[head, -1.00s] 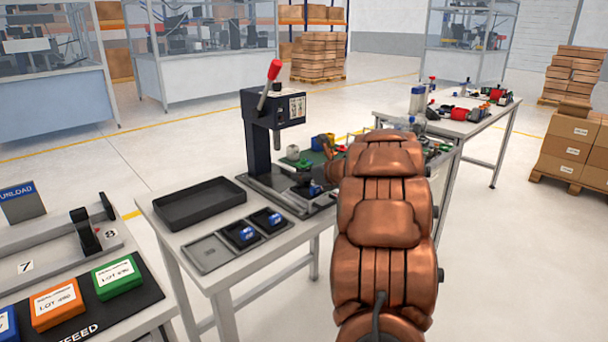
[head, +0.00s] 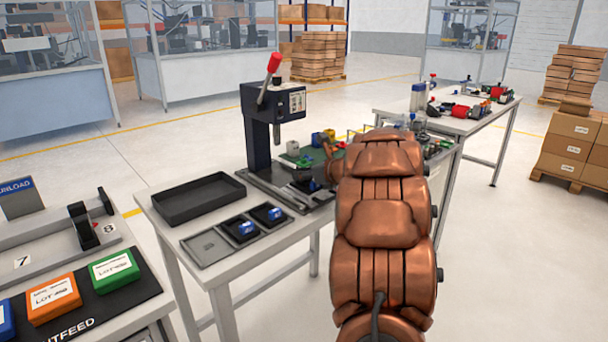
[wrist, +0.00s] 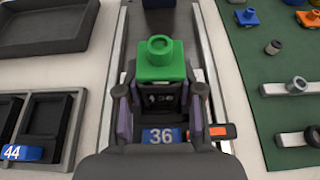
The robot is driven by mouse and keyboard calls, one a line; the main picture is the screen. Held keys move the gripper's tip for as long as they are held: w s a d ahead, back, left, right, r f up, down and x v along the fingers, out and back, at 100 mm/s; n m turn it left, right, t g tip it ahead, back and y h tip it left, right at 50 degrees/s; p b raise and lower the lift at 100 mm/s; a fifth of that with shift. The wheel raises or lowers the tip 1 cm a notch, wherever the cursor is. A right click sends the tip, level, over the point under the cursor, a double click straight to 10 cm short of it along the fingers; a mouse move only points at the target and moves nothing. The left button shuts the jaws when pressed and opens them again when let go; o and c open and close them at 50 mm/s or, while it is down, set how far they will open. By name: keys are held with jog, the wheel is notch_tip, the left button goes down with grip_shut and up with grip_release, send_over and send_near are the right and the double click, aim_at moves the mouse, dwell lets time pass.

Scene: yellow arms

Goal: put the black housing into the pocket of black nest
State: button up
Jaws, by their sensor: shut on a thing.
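My gripper (wrist: 163,108) is shut on a dark block with white marks, which looks like the black housing (wrist: 162,94). A green block with a round boss (wrist: 160,62) shows just beyond the fingers; I cannot tell whether it is joined to the housing. Below the housing in the wrist view is a blue label 36 (wrist: 160,136) on a dark fixture, likely the black nest. My fingers hide the pocket, so I cannot tell whether the housing touches it. In the head view, my arm hides most of the gripper, beside the press.
The press (head: 262,125) with a red-knobbed lever stands on the table. A black empty tray (head: 198,200) and small trays with blue labels (head: 240,232) lie at left. A green mat (wrist: 262,70) with small parts and an orange-black item (wrist: 220,131) lie right.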

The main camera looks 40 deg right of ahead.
jog(key=o, duration=1.2)
jog(key=v, duration=1.2)
